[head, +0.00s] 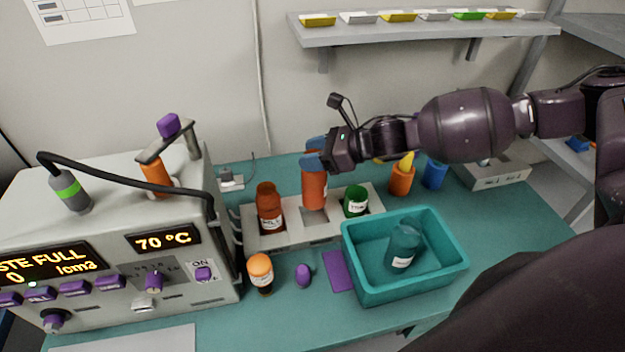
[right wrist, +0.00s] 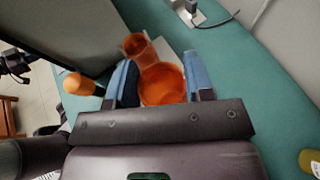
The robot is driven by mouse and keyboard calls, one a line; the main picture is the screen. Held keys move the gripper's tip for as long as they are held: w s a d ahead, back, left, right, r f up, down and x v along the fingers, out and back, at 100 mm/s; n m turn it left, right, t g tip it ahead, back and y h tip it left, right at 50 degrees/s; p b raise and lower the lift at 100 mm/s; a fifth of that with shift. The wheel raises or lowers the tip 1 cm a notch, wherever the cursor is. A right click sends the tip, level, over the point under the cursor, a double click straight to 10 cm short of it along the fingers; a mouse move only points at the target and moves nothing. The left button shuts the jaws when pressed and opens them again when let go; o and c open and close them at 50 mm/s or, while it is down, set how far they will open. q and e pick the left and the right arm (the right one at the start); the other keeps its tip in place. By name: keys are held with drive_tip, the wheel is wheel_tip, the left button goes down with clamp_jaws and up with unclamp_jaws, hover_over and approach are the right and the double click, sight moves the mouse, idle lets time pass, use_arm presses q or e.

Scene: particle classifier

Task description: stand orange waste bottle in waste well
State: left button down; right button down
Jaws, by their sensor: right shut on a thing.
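The orange waste bottle (head: 314,187) is upright in the head view, over the middle part of the grey rack (head: 312,231). My right gripper (head: 316,156) is shut on its top, with blue fingers on either side. In the right wrist view the bottle's round open top (right wrist: 162,84) lies between the fingers. The bottle's lower end is at or just above the rack's middle well; I cannot tell whether it touches. A brown bottle (head: 268,205) stands in the rack to the left and a green bottle (head: 355,201) to the right. My left gripper is not in view.
A teal bin (head: 355,271) with a dark teal bottle (head: 402,248) inside stands in front right. An orange-capped jar (head: 261,270) and a purple egg-shaped thing (head: 303,275) are in front. The grey machine (head: 190,290) is at left. Orange (head: 401,181) and blue (head: 434,174) containers stand behind.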

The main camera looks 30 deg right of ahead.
sight(315, 178)
drive_tip(key=shift+f, duration=3.5)
drive_tip(key=shift+f+b, duration=0.25)
drive_tip(key=shift+b, duration=0.05)
drive_tip(key=c, duration=0.5)
unclamp_jaws()
drive_tip(key=shift+r, duration=0.1)
drive_tip(key=shift+r, duration=0.1)
drive_tip(key=shift+s+d+r, duration=0.1)
drive_tip(key=shift+d, duration=0.05)
drive_tip(key=v, duration=1.1)
drive_tip(key=shift+s+d, duration=0.15)
drive_tip(key=shift+s, duration=0.1)
drive_tip(key=shift+r, duration=0.15)
